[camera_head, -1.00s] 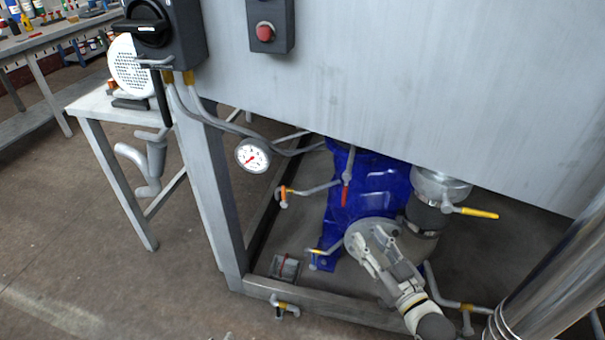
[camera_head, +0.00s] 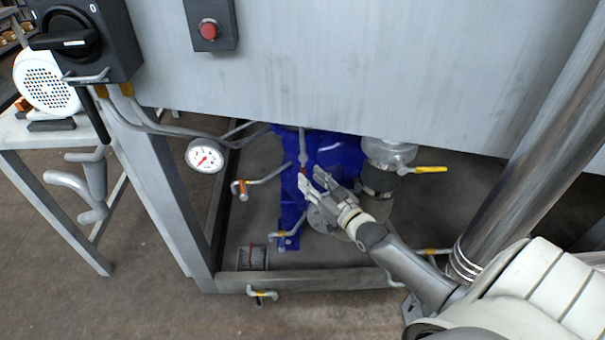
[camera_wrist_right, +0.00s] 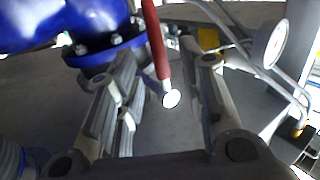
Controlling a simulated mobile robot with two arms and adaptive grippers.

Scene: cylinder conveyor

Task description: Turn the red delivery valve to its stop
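The red delivery valve handle (camera_head: 302,172) is a narrow lever hanging beside the blue pump body (camera_head: 322,150) under the grey cabinet. In the right wrist view, the red handle (camera_wrist_right: 156,42) hangs down with a pale round end, in line with the gap between my fingers. My right gripper (camera_head: 313,182) is open at the handle's lower end, and the open fingers also show in the wrist view (camera_wrist_right: 167,68). I cannot tell whether a finger touches the handle. In the head view the fingers partly hide it. My left gripper is not in view.
A yellow-handled valve (camera_head: 430,169) is right of the pump. An orange-handled valve (camera_head: 240,187) and a gauge (camera_head: 204,156) are to its left. The grey frame's lower beam (camera_head: 300,281) runs in front, and the cabinet panel (camera_head: 350,70) hangs above.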

